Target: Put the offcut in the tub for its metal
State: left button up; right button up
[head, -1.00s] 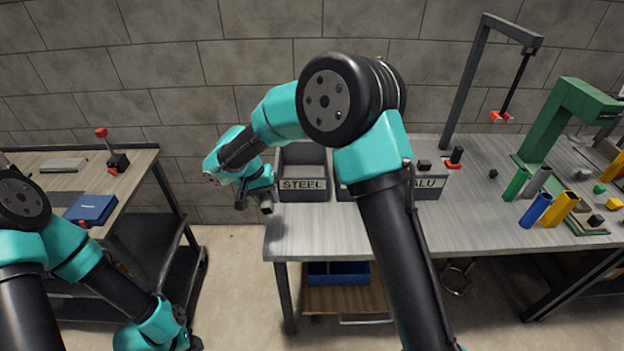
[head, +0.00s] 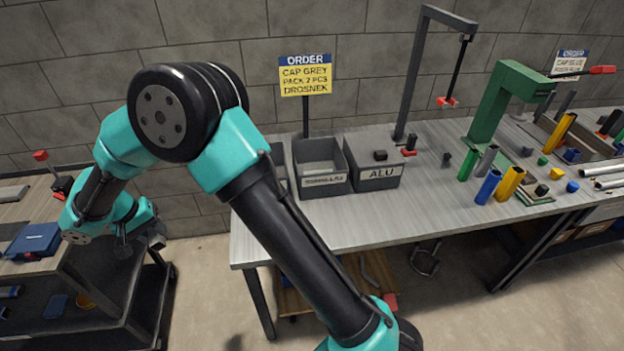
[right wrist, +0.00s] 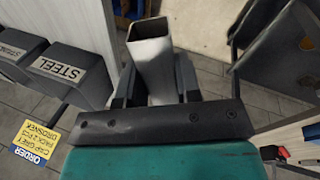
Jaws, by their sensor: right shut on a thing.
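My right gripper (head: 152,240) hangs left of the grey bench, near the right edge of the left cart. In the right wrist view my right gripper (right wrist: 152,90) is shut on the offcut (right wrist: 152,55), a pale grey square metal tube with an open end. The ALU tub (head: 383,173) stands on the bench. Left of it is an open grey tub (head: 325,182) with a label too small to read surely. A darker tub (head: 279,168) is mostly hidden behind my arm. The STEEL tub (right wrist: 70,68) shows in the right wrist view. My left gripper is out of view.
A yellow and blue order sign (head: 305,80) stands behind the tubs. The left cart (head: 130,290) holds a blue case (head: 33,243). A green press (head: 500,105) and coloured tubes (head: 510,182) stand farther right. The bench front is clear.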

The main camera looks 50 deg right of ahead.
jog(key=w+d+r+n+t+y, duration=0.1)
jog(key=w+d+n, duration=0.3)
jog(key=d, duration=1.1)
jog(key=w+d+n+t+y, duration=0.1)
jog(key=w+d+n, duration=0.2)
jog(key=d, duration=1.2)
jog(key=s+d+r+n, duration=0.1)
jog(key=s+d+n, duration=0.1)
jog(key=d, duration=0.8)
jog(key=s+d+r+n, duration=0.1)
jog(key=s+d+n, duration=0.1)
jog(key=d, duration=0.8)
jog(key=s+d+r+n+g+y, duration=0.1)
jog(key=s+d+n, duration=0.2)
jog(key=d, duration=0.6)
jog(key=shift+s+d, duration=0.4)
jog(key=shift+s, duration=0.1)
jog(key=shift+f, duration=0.1)
jog(key=shift+f, duration=2.45)
jog(key=shift+f, duration=2.5)
